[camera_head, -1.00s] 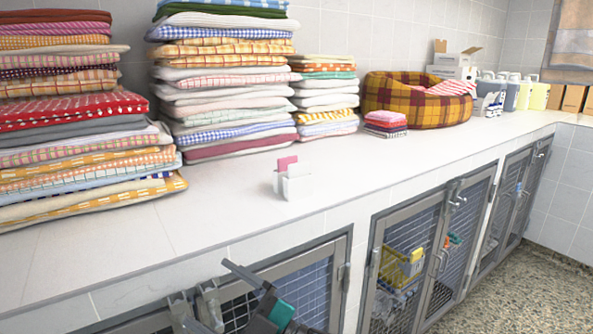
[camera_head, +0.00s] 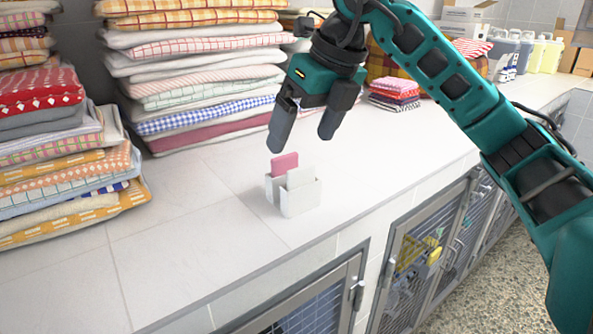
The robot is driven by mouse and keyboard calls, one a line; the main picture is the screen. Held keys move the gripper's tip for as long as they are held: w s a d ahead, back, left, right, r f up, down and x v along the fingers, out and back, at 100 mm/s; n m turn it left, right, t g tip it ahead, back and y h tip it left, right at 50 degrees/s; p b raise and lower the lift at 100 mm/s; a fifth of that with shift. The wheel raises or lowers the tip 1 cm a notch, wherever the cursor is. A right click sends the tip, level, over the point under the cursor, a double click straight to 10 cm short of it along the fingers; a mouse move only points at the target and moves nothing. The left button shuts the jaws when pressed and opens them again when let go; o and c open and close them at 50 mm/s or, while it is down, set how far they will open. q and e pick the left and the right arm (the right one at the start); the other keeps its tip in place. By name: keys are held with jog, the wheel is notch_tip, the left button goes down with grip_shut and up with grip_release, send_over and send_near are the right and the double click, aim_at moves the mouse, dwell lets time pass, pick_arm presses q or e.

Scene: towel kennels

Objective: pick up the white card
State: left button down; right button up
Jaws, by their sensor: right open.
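The white card (camera_head: 300,176) stands upright in the front part of a small white holder (camera_head: 301,200) on the white counter. A pink card (camera_head: 284,164) stands behind it, to its left, in the same holder. My right gripper (camera_head: 303,146) is above and slightly behind the holder, pointing down. Its two dark fingers are apart with nothing between them, and they do not appear to touch the cards. My left gripper is not in view.
Tall stacks of folded towels (camera_head: 205,95) line the wall behind and left of the holder. A small folded pile (camera_head: 395,94) lies right of the gripper. Wire-doored kennels (camera_head: 425,245) sit below the counter edge. The counter left of the holder is clear.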

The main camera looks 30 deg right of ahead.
jog(key=d+r+m+h, duration=0.1)
jog(key=d+r, duration=0.1)
jog(key=d, duration=0.1)
send_over(302, 168)
jog(key=s, duration=0.2)
notch_tip(302, 168, down, 6)
jog(key=shift+x, duration=3)
jog(key=shift+s+d+t, duration=0.1)
jog(key=shift+d+t, duration=0.1)
jog(key=shift+t, duration=0.1)
jog(key=shift+c, duration=0.3)
jog(key=c, duration=1.1)
